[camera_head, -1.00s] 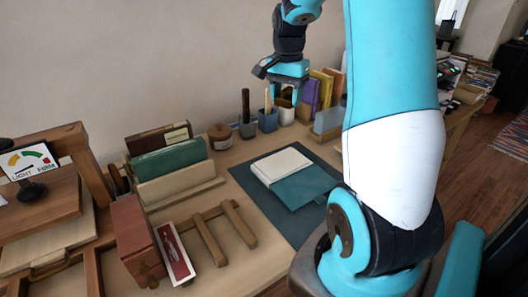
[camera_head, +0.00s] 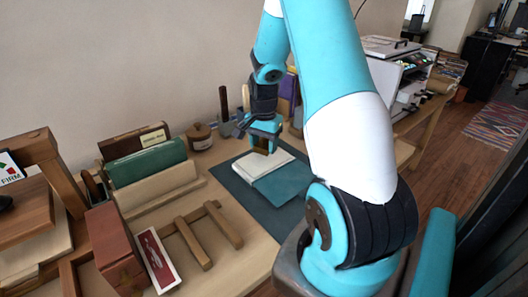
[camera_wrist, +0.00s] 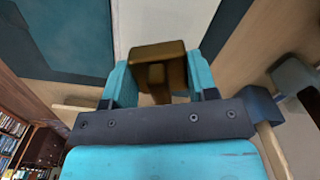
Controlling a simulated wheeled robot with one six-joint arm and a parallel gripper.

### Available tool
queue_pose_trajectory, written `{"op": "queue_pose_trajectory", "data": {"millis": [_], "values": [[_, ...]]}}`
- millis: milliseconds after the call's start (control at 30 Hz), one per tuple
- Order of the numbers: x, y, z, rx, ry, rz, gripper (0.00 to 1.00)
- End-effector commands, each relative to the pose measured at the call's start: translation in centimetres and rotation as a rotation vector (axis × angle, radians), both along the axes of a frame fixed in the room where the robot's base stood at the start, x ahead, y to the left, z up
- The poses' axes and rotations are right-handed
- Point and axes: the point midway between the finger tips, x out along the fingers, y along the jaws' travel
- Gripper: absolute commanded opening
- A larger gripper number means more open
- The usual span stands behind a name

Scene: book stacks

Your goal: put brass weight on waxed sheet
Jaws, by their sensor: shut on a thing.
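My gripper (camera_head: 263,133) is shut on the brass weight (camera_wrist: 157,52), a dark golden block between the two teal fingers in the wrist view. In the head view the weight (camera_head: 262,145) shows just below the fingers, over the far part of a pale, flat, page-like rectangle (camera_head: 257,164). I take this rectangle to be the waxed sheet; it also shows as a pale strip beyond the weight in the wrist view (camera_wrist: 150,22). A teal flap or cover (camera_head: 286,184) lies beside it. I cannot tell whether the weight touches the pale surface.
A dark mat (camera_head: 241,188) lies under the pale rectangle. To the left stand upright books in a rack (camera_head: 160,193), a red box (camera_head: 112,240), a red-and-white card (camera_head: 157,260) and a wooden frame (camera_head: 187,240). A lidded pot (camera_head: 199,137) stands behind.

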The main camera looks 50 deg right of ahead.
Motion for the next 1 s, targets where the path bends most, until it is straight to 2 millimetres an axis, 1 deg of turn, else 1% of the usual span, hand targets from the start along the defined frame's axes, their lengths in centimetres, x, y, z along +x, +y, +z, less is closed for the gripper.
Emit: {"op": "queue_pose_trajectory", "data": {"millis": [33, 100, 200, 533, 567, 600, 667, 900, 1000], "values": [[-0.1, 0.0, -1.0, 0.002, 0.003, 0.0, 0.15], [0.0, 0.0, -2.0, 0.002, 0.002, 0.0, 0.15], [0.0, 0.0, -2.7, 0.001, 0.001, 0.0, 0.15], [0.0, 0.0, -3.0, 0.0, 0.0, 0.0, 0.15], [0.0, 0.0, -3.1, 0.001, 0.001, 0.0, 0.55], [0.0, 0.0, -3.0, 0.0, 0.0, 0.0, 0.64], [0.0, 0.0, -3.0, 0.001, 0.001, 0.0, 0.78], [0.0, 0.0, -3.0, 0.001, 0.001, 0.0, 0.79], [0.0, 0.0, -2.5, 0.0, 0.0, 0.0, 0.79]]}}
